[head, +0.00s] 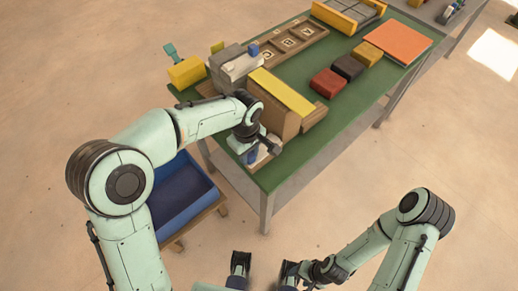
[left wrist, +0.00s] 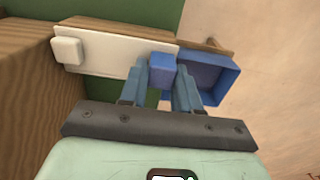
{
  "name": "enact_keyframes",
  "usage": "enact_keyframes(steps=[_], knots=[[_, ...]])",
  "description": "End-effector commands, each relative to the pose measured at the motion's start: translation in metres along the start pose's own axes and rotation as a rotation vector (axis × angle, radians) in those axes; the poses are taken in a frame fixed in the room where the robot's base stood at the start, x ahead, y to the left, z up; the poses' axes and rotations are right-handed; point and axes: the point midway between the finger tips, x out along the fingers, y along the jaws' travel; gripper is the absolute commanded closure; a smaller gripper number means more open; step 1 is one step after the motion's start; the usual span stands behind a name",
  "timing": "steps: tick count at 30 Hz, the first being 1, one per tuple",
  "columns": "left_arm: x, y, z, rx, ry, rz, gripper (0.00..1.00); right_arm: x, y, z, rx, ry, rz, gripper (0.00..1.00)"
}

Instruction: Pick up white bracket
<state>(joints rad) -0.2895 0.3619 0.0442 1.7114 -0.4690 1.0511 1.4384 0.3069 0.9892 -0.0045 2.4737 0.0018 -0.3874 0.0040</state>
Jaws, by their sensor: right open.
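The white bracket (left wrist: 110,52) shows in the left wrist view as a flat white plate with a small white block at its left end and a blue block (left wrist: 162,68) at its right. In the head view, part of the bracket (head: 264,158) shows at the table's near edge, mostly under my left gripper (head: 254,154). In the left wrist view my left gripper (left wrist: 160,80) has one finger on each side of the blue block. I cannot tell whether the fingers press on it. My right gripper (head: 265,268) is open and empty, low in front of the table.
A wooden block with a yellow top (head: 282,92) stands right behind my left gripper. Red (head: 329,82), dark (head: 348,67) and yellow (head: 367,54) blocks lie farther back on the green table (head: 330,125). A blue bin (head: 182,200) stands below the table's left side.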

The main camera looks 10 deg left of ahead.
Motion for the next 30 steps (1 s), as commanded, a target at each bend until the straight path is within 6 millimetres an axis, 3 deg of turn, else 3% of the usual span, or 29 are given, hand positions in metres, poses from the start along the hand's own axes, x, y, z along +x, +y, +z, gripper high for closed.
enact_keyframes(steps=[8, 14, 20, 30], knots=[[-0.001, 0.0, 0.0, 0.0, 0.0, 0.001, 0.99, 0.0, 0.0, 0.0, 0.0, 0.0, 0.0, 0.44], [-0.013, 0.001, 0.0, -0.001, 0.001, 0.003, 0.99, -0.002, 0.0, 0.0, 0.0, -0.001, 0.0, 0.44], [-0.043, 0.001, 0.0, -0.001, 0.002, 0.005, 0.99, -0.006, -0.002, 0.001, 0.0, -0.002, 0.0, 0.44], [-0.112, 0.001, 0.0, -0.001, 0.001, 0.005, 0.99, -0.017, -0.006, 0.001, -0.001, 0.002, -0.001, 0.44]])
